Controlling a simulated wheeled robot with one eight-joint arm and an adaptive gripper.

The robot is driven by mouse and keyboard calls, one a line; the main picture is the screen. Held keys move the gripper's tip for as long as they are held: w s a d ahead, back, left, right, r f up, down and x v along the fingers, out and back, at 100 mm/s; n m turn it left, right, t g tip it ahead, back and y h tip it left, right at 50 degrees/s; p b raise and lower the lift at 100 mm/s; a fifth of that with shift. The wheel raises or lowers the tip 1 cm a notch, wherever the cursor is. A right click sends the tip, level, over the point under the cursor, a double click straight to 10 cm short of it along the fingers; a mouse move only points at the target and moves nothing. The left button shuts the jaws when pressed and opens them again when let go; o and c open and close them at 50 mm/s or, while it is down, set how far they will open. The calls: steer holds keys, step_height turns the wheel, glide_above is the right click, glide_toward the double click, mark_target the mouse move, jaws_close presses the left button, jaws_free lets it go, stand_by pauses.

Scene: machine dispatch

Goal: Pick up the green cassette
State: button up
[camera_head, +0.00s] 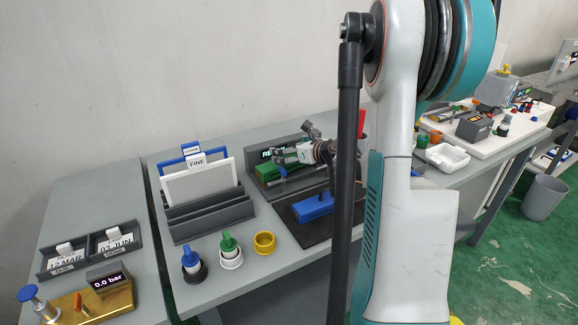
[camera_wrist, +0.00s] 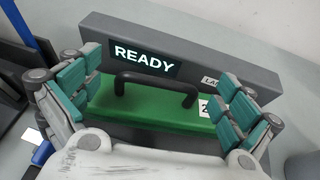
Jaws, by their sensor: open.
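The green cassette (camera_wrist: 150,112) has a black arched handle (camera_wrist: 155,84) on top and a white label with a partly hidden number at its right end. It sits in a grey machine (camera_wrist: 190,55) whose screen reads READY. The cassette also shows in the head view (camera_head: 265,173), partly covered by my gripper (camera_head: 280,156). In the wrist view my gripper (camera_wrist: 160,82) is open, with its teal-padded fingers apart on the left and right of the handle. The handle lies between them and I see no contact.
A blue cassette (camera_head: 313,207) lies on a dark mat (camera_head: 338,222) in front of the machine. A grey rack (camera_head: 208,215) with framed cards stands to the left. Blue (camera_head: 192,262), green (camera_head: 229,244) and yellow (camera_head: 264,242) round items stand along the front. A white tray (camera_head: 447,157) is at right.

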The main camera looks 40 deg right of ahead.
steer(key=shift+w+f, duration=0.15)
steer(key=shift+w, duration=0.1)
steer(key=c, duration=2.1)
steer(key=shift+r, duration=0.2)
